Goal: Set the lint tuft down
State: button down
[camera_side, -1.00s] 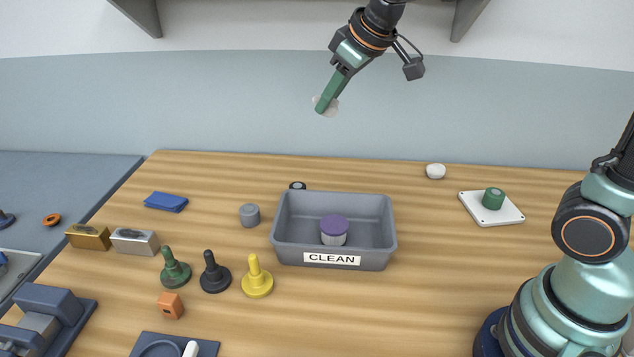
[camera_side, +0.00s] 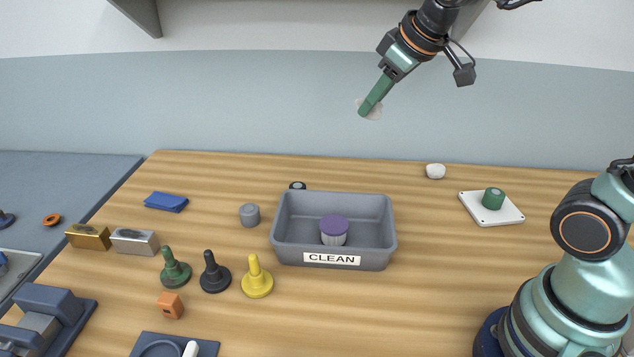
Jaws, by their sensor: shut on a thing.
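My gripper (camera_side: 367,107) is high above the table, in front of the pale blue wall, with its green fingers pointing down and left. It is shut on the lint tuft (camera_side: 374,112), a whitish, soft-looking lump that shows on both sides of the fingertips and is partly hidden by them. The tuft hangs in the air, well clear of everything below. A second small white lump (camera_side: 436,171) lies on the table at the back right.
A grey tray (camera_side: 286,240) labelled CLEAN holds a purple-topped bobbin (camera_side: 334,229). A white plate (camera_side: 510,216) with a green bobbin (camera_side: 493,198) is at the right. Several pegs, blocks and a blue cloth (camera_side: 166,202) are at the left. Bare wood lies right of the tray.

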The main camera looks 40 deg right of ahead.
jog(key=w+a+f+n+y, duration=0.1)
jog(key=w+a+f+n, duration=0.1)
jog(key=w+a, duration=0.9)
jog(key=n+y, duration=0.2)
send_over(216, 251)
notch_tip(216, 251, down, 7)
jog(key=shift+f+g, duration=0.1)
jog(key=shift+g, duration=0.2)
notch_tip(216, 251, down, 20)
jog(key=shift+r, duration=0.2)
jog(key=shift+f, duration=0.2)
jog(key=c, duration=0.8)
grip_release()
